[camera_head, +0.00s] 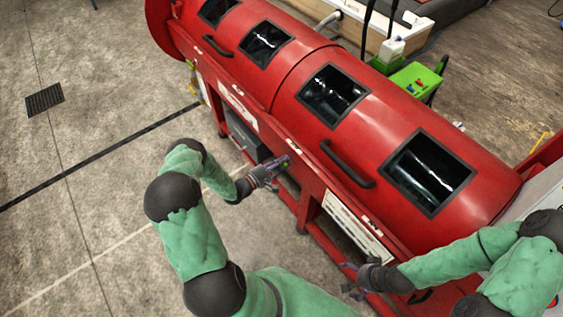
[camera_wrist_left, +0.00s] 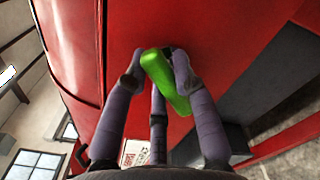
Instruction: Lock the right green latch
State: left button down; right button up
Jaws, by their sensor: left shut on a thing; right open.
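A bright green latch (camera_wrist_left: 165,82) is mounted on the red machine body, with its handle between the fingers of my left gripper (camera_wrist_left: 157,75). In the left wrist view the latch handle slants down and to the right. In the head view my left gripper (camera_head: 280,165) is at the front side of the red machine, shut on the latch, which is mostly hidden by the fingers. My right gripper (camera_head: 349,278) is open and empty beside the machine's lower right front.
The large red drum machine (camera_head: 285,75) has several dark windows and black handles (camera_head: 347,165). A grey box (camera_head: 245,135) sits under its front side. A green crate (camera_head: 415,82) stands behind it.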

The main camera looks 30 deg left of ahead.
pick_arm(q)
jog(key=m, duration=0.4)
jog(key=shift+s+d+f+m, duration=0.1)
jog(key=shift+d+f+m, duration=0.05)
jog(key=shift+d+m, duration=0.15)
jog(key=shift+d+f+m+b, duration=0.1)
jog(key=shift+f+m+b, duration=0.05)
jog(key=shift+m, duration=0.85)
jog(key=shift+f+m+b, duration=0.1)
jog(key=shift+m+b, duration=0.05)
jog(key=shift+m, duration=0.85)
jog(key=shift+s, duration=0.1)
jog(key=c, duration=1)
grip_release()
jog(key=v, duration=1.2)
